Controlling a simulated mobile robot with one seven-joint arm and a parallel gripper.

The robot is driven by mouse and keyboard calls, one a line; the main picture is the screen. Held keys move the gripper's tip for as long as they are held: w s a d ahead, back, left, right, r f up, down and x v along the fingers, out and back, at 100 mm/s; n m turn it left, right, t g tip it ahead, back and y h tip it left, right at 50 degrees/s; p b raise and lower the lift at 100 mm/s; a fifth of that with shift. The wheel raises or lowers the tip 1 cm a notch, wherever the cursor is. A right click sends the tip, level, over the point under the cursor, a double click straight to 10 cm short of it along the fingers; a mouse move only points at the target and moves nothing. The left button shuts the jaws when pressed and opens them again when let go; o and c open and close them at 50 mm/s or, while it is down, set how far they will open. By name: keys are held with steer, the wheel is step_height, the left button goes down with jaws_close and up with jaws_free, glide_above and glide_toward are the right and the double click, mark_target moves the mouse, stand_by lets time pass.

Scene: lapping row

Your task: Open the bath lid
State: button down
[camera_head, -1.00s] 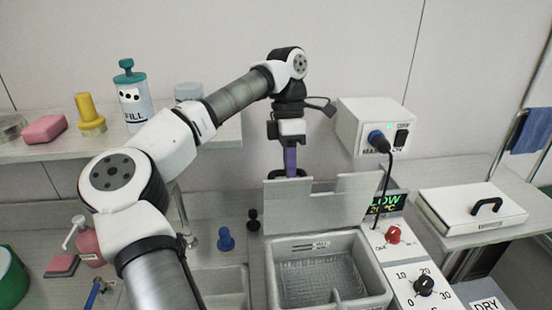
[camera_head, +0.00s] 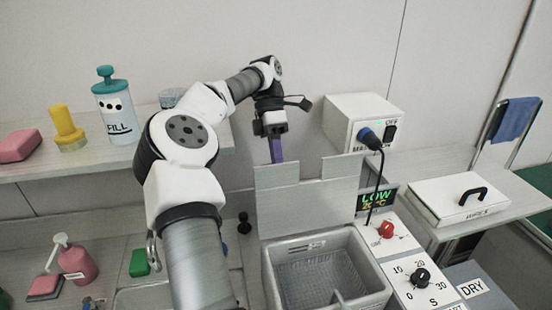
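The bath lid (camera_head: 309,200) is a light grey panel with a stepped top edge. It stands upright along the back edge of the bath (camera_head: 378,283), whose basin is uncovered and shows a mesh basket (camera_head: 318,278) inside. My gripper (camera_head: 277,151) is at the lid's upper left, pointing down, with a purple finger seen at the lid's top edge. The fingertips are hidden behind the lid, so I cannot tell whether they touch it or how far apart they are. The lid's handle is not visible now.
The control panel (camera_head: 407,265) with red and black knobs is right of the bath. A white lidded case (camera_head: 447,203) lies farther right. Bottles stand on the left shelf (camera_head: 100,162).

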steer(key=shift+a+f, duration=0.1)
steer(key=shift+f, duration=0.35)
steer(key=c, duration=1.4)
jaws_free()
steer(key=shift+w, duration=0.15)
steer(key=shift+r, duration=0.15)
steer(key=shift+r, duration=0.1)
